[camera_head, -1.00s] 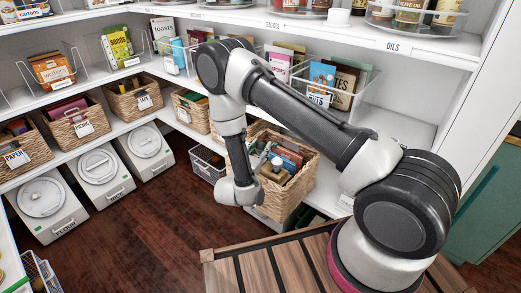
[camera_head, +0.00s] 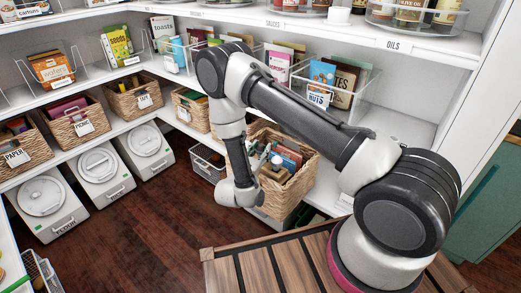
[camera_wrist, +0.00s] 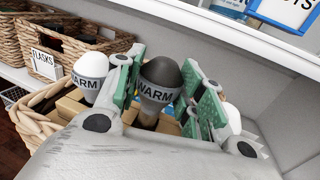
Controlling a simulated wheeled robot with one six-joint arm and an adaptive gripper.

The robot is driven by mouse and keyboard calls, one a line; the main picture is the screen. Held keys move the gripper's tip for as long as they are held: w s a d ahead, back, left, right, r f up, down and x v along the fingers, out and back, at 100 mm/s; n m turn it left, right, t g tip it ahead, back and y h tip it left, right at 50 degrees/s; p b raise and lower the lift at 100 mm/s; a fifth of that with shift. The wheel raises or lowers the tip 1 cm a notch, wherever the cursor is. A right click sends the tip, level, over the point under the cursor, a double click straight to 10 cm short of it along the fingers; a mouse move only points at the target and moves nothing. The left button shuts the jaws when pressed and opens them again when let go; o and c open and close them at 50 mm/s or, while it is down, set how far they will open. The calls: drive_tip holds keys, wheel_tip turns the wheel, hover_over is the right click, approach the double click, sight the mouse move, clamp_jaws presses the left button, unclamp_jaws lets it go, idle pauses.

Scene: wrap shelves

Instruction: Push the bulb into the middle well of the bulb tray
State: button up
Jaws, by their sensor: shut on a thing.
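A dark bulb (camera_wrist: 160,74) with a grey "WARM" band stands between my gripper's green-padded fingers (camera_wrist: 163,80) in the wrist view. My gripper is shut on it. The bulb is about upright, its lower end among tan pieces that look like the bulb tray (camera_wrist: 73,106). A white "WARM" bulb (camera_wrist: 90,67) stands to its left, and another white bulb (camera_wrist: 233,117) shows partly behind the right finger. My gripper body hides most of the tray and the wells, so I cannot tell how deep the dark bulb sits. In the head view the tray and bulb are too small to make out.
A wicker basket (camera_head: 292,196) holding several items surrounds the work area; its rim (camera_wrist: 35,128) shows in the wrist view. A shelf with a clear bin (camera_head: 338,88) is close above. The floor (camera_head: 150,215) in front is clear.

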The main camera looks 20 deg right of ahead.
drive_tip(key=shift+f, duration=0.95)
drive_tip(key=o, duration=1)
drive_tip(key=v, duration=1.2)
